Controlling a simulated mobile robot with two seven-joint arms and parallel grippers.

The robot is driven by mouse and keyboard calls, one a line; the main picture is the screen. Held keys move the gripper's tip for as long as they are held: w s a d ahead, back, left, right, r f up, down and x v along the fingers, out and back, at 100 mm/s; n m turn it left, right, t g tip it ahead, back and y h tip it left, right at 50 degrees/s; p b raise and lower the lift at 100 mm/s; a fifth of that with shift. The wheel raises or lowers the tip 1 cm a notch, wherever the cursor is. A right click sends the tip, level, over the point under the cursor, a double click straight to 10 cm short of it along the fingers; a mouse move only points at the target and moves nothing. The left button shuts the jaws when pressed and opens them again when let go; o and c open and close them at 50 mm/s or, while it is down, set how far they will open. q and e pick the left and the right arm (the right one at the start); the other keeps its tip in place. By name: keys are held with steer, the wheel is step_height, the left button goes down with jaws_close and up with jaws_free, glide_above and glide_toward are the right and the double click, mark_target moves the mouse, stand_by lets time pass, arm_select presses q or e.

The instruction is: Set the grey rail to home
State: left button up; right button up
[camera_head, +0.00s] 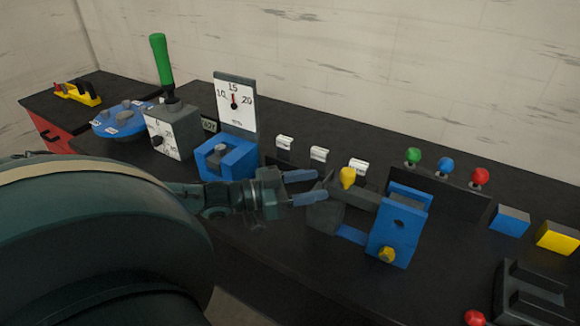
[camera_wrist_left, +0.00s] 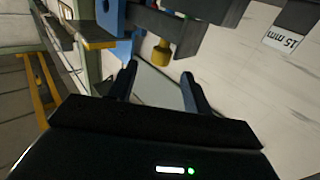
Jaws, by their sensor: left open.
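The grey rail (camera_head: 366,197) runs into a blue upright bracket (camera_head: 404,218) and carries a yellow knob (camera_head: 347,178) on its top. In the left wrist view the rail (camera_wrist_left: 160,22) crosses the top, with the yellow knob (camera_wrist_left: 162,54) hanging towards the fingers. My left gripper (camera_head: 316,187) is open with blue-tipped fingers, just left of the knob. In the left wrist view its fingertips (camera_wrist_left: 158,72) stand apart, and the knob shows just beyond the gap between them. I cannot tell whether they touch it. My right gripper is not in view.
A second yellow knob (camera_head: 386,255) is low on the bracket. White switches (camera_head: 319,154) stand behind my gripper, and green, blue and red knobs (camera_head: 446,165) behind the bracket. A dial board (camera_head: 236,103) and a green-handled lever (camera_head: 161,62) stand left. A dark slotted block (camera_head: 532,296) is front right.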

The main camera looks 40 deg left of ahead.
arm_select(q)
steer(key=shift+p+v, duration=0.9)
steer(key=shift+v, duration=1.1)
